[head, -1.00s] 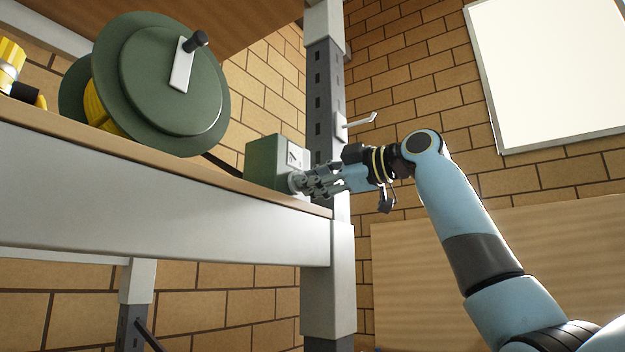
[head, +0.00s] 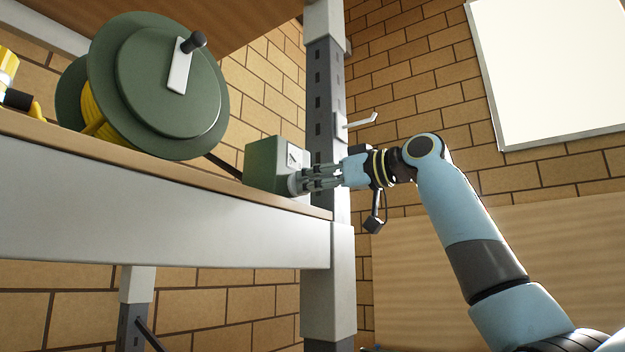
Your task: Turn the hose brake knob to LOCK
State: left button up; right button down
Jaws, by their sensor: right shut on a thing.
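The green brake box (head: 264,164) stands on the shelf near its right end. A white label plate (head: 294,156) with a dark mark is on its right-hand face; its lettering is too small to read. The grey round knob (head: 294,185) sits below the label, partly hidden by my fingers. My right gripper (head: 307,180) reaches in from the right and is shut on the knob. Which way the knob points cannot be made out. The green hose reel (head: 165,85) with yellow hose stands on the shelf to the left. My left gripper is not in view.
The shelf's front beam (head: 160,200) runs below the box. A grey upright post (head: 325,120) with a small hook (head: 360,122) stands right behind my gripper. A yellow and black fitting (head: 12,90) lies at the far left. A white board (head: 550,70) hangs on the brick wall.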

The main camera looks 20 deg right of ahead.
jog(key=shift+f+m, duration=0.1)
jog(key=shift+m, duration=0.6)
jog(key=c, duration=1.3)
grip_release()
jog(key=shift+d, duration=0.1)
jog(key=shift+v, duration=5.9)
